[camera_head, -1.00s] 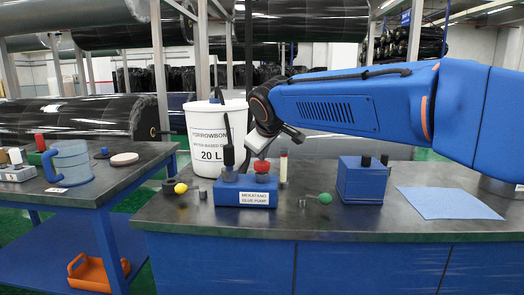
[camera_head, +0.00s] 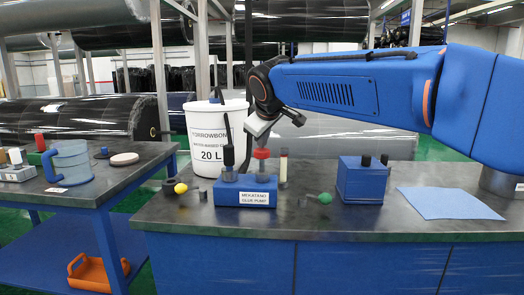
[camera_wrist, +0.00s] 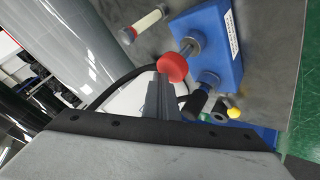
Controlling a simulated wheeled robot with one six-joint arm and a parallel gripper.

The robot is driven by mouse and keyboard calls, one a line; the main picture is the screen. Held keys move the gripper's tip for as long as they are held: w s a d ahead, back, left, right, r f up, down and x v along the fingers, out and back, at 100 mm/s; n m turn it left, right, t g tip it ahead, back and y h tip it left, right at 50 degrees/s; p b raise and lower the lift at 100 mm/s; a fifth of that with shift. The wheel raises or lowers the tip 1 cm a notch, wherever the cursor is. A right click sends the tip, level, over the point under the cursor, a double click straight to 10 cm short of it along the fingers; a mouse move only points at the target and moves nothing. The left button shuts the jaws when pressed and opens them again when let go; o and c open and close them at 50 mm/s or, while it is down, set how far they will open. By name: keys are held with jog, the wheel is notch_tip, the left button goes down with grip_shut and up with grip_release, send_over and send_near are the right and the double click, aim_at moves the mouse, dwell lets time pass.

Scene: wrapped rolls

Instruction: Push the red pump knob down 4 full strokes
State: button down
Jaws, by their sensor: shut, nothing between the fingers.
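The blue glue pump (camera_head: 244,191), with a white label, stands on the dark bench. Its red knob (camera_head: 262,153) sits raised on a grey stem at the pump's right side; a black-topped post (camera_head: 228,158) stands at its left. My gripper (camera_head: 260,141) is shut and empty, tilted, with its tips just above the knob. Whether they touch it I cannot tell. In the wrist view the red knob (camera_wrist: 172,67) shows just beyond the shut fingers (camera_wrist: 166,96), with its stem running to the blue pump body (camera_wrist: 213,42).
A white 20 L bucket (camera_head: 205,120) stands behind the pump. A tube with a red cap (camera_head: 283,167) stands close on the right. A yellow ball (camera_head: 180,188), a green ball (camera_head: 325,198) and a blue box (camera_head: 362,180) are nearby. A blue sheet (camera_head: 450,203) lies flat at right.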

aim_at(263, 150)
jog(key=shift+r, duration=0.6)
jog(key=shift+r, duration=2.5)
